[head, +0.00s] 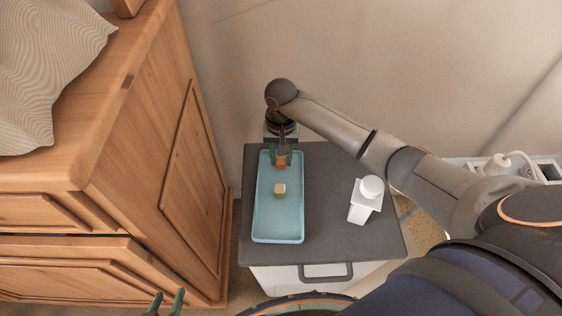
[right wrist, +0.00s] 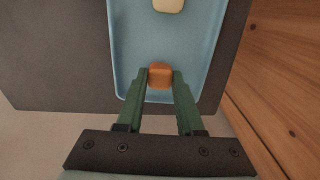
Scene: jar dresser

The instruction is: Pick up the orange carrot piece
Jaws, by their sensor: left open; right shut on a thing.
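The orange carrot piece (right wrist: 160,74) is a small orange block at one end of the blue tray (right wrist: 131,50). My right gripper (right wrist: 160,80) is shut on it, with one green finger on each side. In the head view the carrot piece (head: 281,161) shows between the fingers of my right gripper (head: 281,156) at the tray's far end. I cannot tell whether it touches the tray floor. My left gripper (head: 167,300) is open and empty at the bottom edge of the head view, away from the tray.
A pale yellow cube (head: 280,190) lies in the tray, nearer than the carrot piece. A white jar or bottle (head: 365,201) stands on the grey cabinet top (head: 330,234) to the right. A wooden dresser (head: 160,150) with a cushion (head: 50,75) rises on the left.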

